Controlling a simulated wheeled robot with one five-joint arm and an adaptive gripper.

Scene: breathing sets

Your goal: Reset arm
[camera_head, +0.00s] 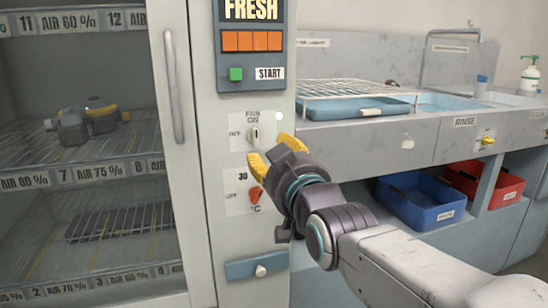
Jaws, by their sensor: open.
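My gripper (270,153) has yellow fingertips and is open and empty. It is in front of the grey cabinet's control column (225,200), between the fan knob (254,135) just above it and the red temperature knob (256,194) just below. I cannot tell whether a fingertip touches the panel. My arm reaches in from the lower right. The fan plate reads "FAN ON" at the top and "OUT" or "OFF" at the left.
A glass-doored cabinet with a vertical handle (174,87) stands at left, with a yellow-and-grey set (87,120) on a shelf. A sink counter (375,145) is at right, above a blue bin (420,200) and a red bin (487,183). A green button (235,74) is above.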

